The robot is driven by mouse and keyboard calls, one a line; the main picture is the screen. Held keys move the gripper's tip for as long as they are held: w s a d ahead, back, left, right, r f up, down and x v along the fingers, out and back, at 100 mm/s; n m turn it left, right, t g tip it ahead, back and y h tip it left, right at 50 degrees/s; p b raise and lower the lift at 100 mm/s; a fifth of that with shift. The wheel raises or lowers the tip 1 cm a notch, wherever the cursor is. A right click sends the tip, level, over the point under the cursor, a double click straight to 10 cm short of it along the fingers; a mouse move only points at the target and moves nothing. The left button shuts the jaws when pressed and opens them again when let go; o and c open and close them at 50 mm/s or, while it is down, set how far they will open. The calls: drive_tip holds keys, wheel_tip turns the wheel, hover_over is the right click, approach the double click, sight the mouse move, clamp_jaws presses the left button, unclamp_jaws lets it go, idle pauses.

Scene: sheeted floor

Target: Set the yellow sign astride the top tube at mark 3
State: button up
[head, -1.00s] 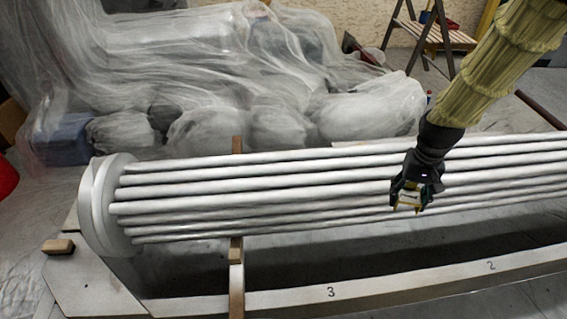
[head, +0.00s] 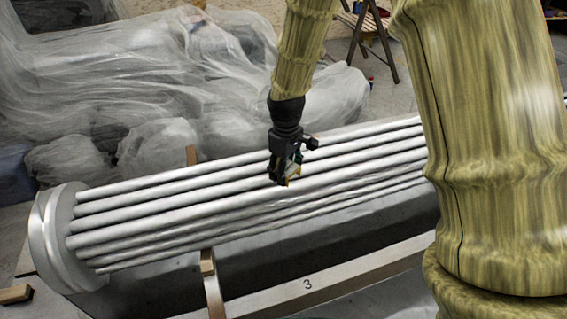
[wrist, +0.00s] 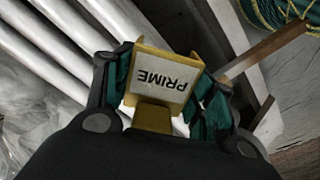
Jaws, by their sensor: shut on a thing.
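The yellow sign (head: 293,170) is held in my gripper (head: 285,180). In the wrist view the sign (wrist: 160,82) shows a white face reading "PRIME", upside down, with yellow edges, between green-padded fingers (wrist: 165,100). The bundle of pale tubes (head: 165,214) runs from a round end plate at left toward the upper right. My gripper and the sign appear in front of the tubes; the gap between sign and tubes cannot be judged. Mark 3 (head: 308,284) is on the white rail (head: 270,298) in front, slightly right of the sign in the picture. The tubes' right end is hidden behind my arm.
A wooden upright (head: 208,264) stands at the bundle's front, left of mark 3. A wood block (head: 15,294) lies at lower left. Plastic-sheeted objects (head: 130,80) fill the back. A trestle (head: 370,45) stands behind. Green cord (wrist: 275,12) shows in the wrist view.

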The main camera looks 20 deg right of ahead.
drive_tip(key=n, duration=0.3)
drive_tip(key=w+n, duration=0.1)
drive_tip(key=n, duration=0.2)
drive_tip(key=shift+w+d+f+p, duration=0.15)
drive_tip(key=shift+d+p, duration=0.05)
drive_tip(key=shift+p, duration=0.15)
drive_tip(key=n, duration=0.3)
drive_tip(key=w+n, duration=0.1)
drive_tip(key=n, duration=0.1)
drive_tip(key=shift+d+f+n+p, duration=0.25)
drive_tip(key=shift+n+p, duration=0.05)
drive_tip(key=shift+r+p, duration=0.1)
drive_tip(key=shift+p, duration=0.45)
drive_tip(key=shift+f+b, duration=0.5)
drive_tip(key=shift+f, duration=3.4)
drive_tip(key=shift+r, duration=0.1)
drive_tip(key=shift+r+p, duration=1.15)
drive_tip(key=shift+p, duration=0.05)
